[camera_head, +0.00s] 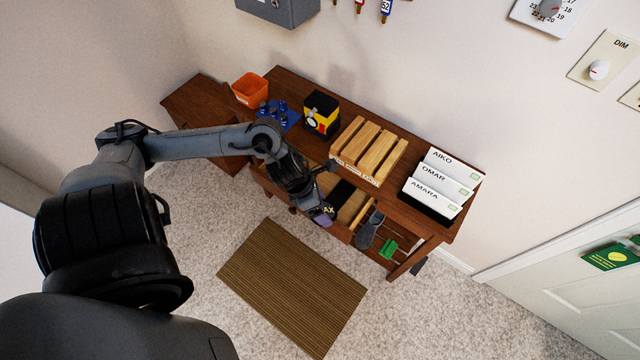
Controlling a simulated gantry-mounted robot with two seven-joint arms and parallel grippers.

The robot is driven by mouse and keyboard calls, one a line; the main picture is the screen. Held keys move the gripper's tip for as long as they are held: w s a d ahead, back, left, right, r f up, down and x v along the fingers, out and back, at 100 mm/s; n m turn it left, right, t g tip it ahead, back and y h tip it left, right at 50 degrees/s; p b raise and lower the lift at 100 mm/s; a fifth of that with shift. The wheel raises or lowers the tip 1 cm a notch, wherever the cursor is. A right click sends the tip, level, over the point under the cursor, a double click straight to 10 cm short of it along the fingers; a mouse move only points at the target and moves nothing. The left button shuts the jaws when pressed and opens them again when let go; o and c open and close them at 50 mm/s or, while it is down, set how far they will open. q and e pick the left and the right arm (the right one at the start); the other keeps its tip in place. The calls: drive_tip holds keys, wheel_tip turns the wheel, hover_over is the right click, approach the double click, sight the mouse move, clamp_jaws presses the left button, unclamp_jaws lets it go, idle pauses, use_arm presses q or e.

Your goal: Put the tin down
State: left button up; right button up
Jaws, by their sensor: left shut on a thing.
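My left gripper (318,207) is in front of the wooden hutch, near the open lower part of it. It is shut on a small dark tin (326,211) with pale lettering that ends in "AX". A bit of purple shows below the lettering. The gripper hides most of the tin, so I cannot tell whether the tin touches anything beneath it. My right gripper is not in view.
The hutch top (408,203) bears an orange bin (250,89), a yellow, red and black box (321,113), wooden slotted blocks (370,147) and name cards (440,180). Below are a grey shoe (369,231) and a green item (388,248). A brown mat (290,287) lies on open carpet.

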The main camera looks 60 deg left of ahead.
use_arm(q)
drive_tip(key=s+a+f, duration=0.4)
drive_tip(key=s+a, duration=0.2)
drive_tip(key=s, duration=0.4)
drive_tip(key=w+a+b, duration=0.3)
drive_tip(key=w+a, duration=0.1)
drive_tip(key=w, duration=0.4)
drive_tip(key=w+a+b, duration=0.2)
drive_tip(key=w+a, duration=0.3)
drive_tip(key=w, duration=0.3)
drive_tip(key=f, duration=0.3)
drive_tip(key=f+b, duration=0.1)
drive_tip(key=f, duration=0.3)
drive_tip(key=f+b, duration=0.1)
drive_tip(key=f, duration=0.3)
drive_tip(key=shift+w+d, duration=0.2)
drive_tip(key=shift+w, duration=0.1)
drive_tip(key=shift+w+a+f, duration=0.15)
drive_tip(key=shift+w+f, duration=0.05)
drive_tip(key=shift+w, duration=0.05)
drive_tip(key=o, duration=1.1)
drive_tip(key=shift+c, duration=0.2)
